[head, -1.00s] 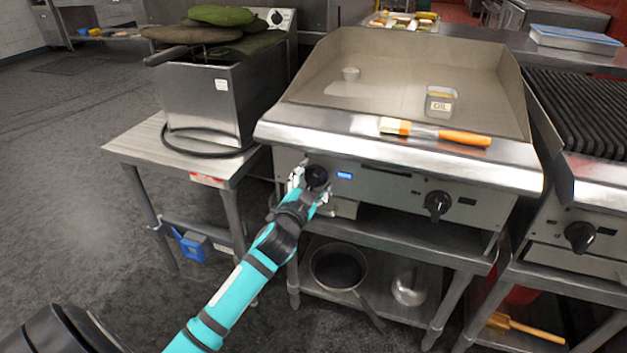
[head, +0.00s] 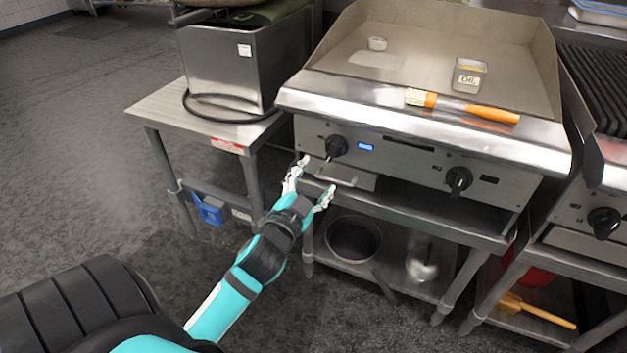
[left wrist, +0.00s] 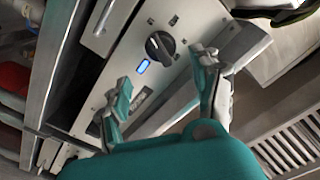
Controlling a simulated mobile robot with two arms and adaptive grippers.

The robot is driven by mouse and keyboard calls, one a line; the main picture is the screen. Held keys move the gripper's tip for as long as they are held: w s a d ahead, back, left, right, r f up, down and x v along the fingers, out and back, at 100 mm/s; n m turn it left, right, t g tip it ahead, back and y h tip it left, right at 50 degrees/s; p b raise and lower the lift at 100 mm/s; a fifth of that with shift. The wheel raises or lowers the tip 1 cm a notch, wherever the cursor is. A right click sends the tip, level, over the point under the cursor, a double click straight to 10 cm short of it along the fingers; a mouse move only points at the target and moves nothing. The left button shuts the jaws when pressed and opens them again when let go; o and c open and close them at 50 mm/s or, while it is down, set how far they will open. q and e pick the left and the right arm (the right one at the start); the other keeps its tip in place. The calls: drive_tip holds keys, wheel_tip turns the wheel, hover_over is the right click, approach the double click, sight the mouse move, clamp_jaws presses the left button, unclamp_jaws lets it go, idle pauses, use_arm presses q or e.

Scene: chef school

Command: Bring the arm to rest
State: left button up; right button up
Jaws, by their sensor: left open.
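My left arm reaches in from the lower part of the head view. Its left gripper (head: 313,181) is open and empty, just in front of and below the griddle's left knob (head: 336,147). The fingers are apart from the knob. In the left wrist view the gripper (left wrist: 165,95) has its fingers spread, with the knob (left wrist: 160,46) beyond them and a lit blue indicator (left wrist: 143,66) beside it. The right gripper is not in view.
A fryer (head: 232,70) stands on a side table (head: 160,112) at left. Pots sit on the lower shelf. The floor at left is clear.

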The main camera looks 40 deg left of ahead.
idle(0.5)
